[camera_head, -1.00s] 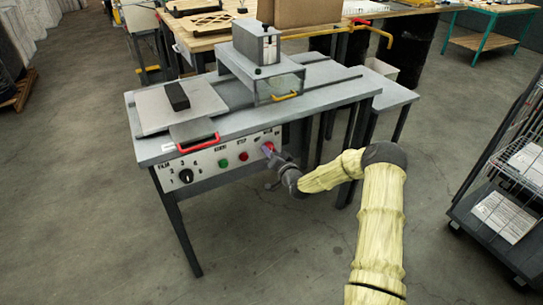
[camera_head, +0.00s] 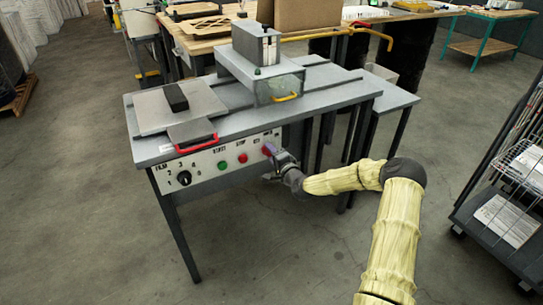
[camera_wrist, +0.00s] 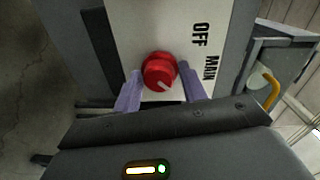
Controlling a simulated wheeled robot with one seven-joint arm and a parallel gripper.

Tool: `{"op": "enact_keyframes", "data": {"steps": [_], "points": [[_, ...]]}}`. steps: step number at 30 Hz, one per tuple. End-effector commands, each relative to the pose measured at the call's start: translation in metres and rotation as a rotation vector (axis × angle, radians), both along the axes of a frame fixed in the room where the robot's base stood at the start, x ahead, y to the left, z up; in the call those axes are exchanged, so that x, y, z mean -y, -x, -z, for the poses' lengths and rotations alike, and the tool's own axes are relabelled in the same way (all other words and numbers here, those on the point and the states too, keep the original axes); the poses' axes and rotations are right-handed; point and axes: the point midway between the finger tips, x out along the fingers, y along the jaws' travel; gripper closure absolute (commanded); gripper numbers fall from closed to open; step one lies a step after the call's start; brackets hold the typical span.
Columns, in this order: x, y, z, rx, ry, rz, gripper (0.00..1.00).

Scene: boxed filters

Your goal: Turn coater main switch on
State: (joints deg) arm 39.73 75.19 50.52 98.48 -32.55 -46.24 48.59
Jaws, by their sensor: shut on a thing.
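The main switch is a round red knob (camera_wrist: 160,72) with a pale pointer mark, on a light panel (camera_wrist: 130,30). In the wrist view the words OFF (camera_wrist: 201,38) and MAIN (camera_wrist: 209,66) are printed beside it, turned sideways. My gripper (camera_wrist: 160,86) has one purple finger on each side of the knob and is shut on it. In the head view my gripper (camera_head: 271,151) is at the right end of the coater's front panel (camera_head: 205,165) and hides most of the knob. The coater (camera_head: 300,105) is a grey bench machine.
The panel also carries a black film dial (camera_head: 184,178), a green button (camera_head: 222,166) and a red button (camera_head: 243,158). A red handle (camera_head: 197,144) juts over the front edge. A wire rack cart (camera_head: 500,205) stands at right. Floor before the coater is clear.

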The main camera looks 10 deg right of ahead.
Motion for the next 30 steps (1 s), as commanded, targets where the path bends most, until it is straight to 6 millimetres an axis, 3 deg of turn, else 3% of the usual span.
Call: {"op": "enact_keyframes", "data": {"steps": [12, 13, 15, 25, 30], "points": [[0.001, 0.0, 0.002, -0.006, -0.009, 0.002, 0.81], [0.001, 0.0, 0.002, -0.006, -0.009, 0.002, 0.52], [0.001, 0.0, 0.002, -0.006, -0.009, 0.001, 0.44], [0.001, 0.002, 0.001, -0.003, -0.007, 0.001, 0.44], [0.006, 0.015, -0.001, -0.004, -0.006, 0.001, 0.44]]}}
